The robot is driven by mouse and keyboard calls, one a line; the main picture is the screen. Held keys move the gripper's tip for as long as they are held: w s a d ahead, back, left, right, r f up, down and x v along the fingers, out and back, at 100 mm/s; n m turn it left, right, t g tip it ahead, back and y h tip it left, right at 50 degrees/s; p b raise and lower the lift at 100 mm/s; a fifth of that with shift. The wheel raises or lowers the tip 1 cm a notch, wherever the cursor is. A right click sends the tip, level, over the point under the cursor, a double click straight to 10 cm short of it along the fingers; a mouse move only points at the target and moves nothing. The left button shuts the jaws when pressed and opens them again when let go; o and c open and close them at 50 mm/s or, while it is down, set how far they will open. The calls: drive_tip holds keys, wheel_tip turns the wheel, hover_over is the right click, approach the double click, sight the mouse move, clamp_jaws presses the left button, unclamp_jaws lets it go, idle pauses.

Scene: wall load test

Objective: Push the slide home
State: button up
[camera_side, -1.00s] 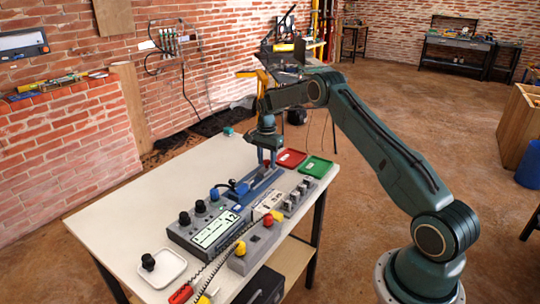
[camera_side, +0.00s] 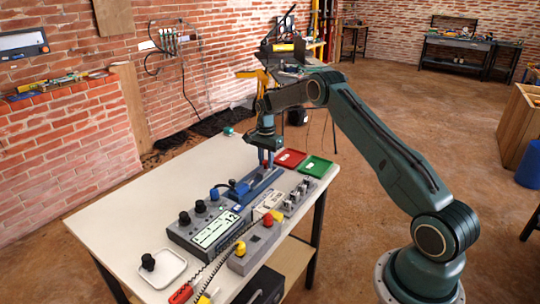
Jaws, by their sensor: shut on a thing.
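The slide unit, a long blue-grey rail (camera_side: 258,187), lies on the white table behind the grey test box. My gripper (camera_side: 265,164) points down at the rail's far end. Its jaws are shut on a small upright part there, which looks like the slide's handle; the jaws hide most of it. How far the slide sits along its rail is too small to tell.
A grey test box (camera_side: 206,231) with a lit display and black knobs stands in front. A red tray (camera_side: 290,159) and a green tray (camera_side: 315,167) lie to the right. A white dish (camera_side: 164,270) with a black knob stands front left. The table's left part is clear.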

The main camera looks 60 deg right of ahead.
sight(260, 173)
drive_tip(key=shift+a, duration=2)
drive_tip(key=o, duration=0.7)
drive_tip(key=shift+r, duration=0.15)
wheel_tip(260, 173, up, 7)
drive_tip(key=shift+f, duration=0.1)
idle(0.9)
idle(0.3)
